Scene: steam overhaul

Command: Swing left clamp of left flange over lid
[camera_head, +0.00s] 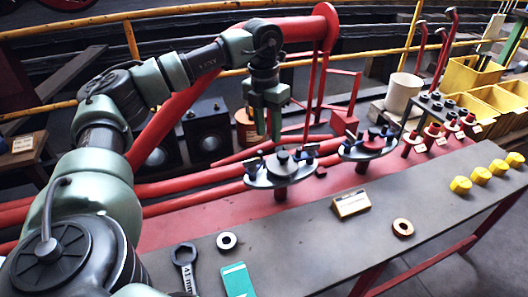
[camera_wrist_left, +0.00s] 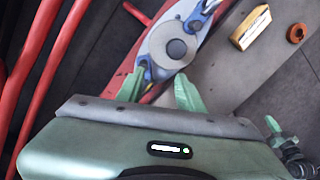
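The left flange (camera_head: 270,181) is a grey-green oval plate on a red post, and it also shows in the wrist view (camera_wrist_left: 156,42). My left gripper (camera_head: 268,128) points down above and behind the flange. Its green fingers (camera_wrist_left: 159,88) are apart, with the left clamp just beyond their tips, apparently not gripped. My right gripper is not in view.
A second flange (camera_head: 367,149) stands to the right. Red pipes run behind and left.

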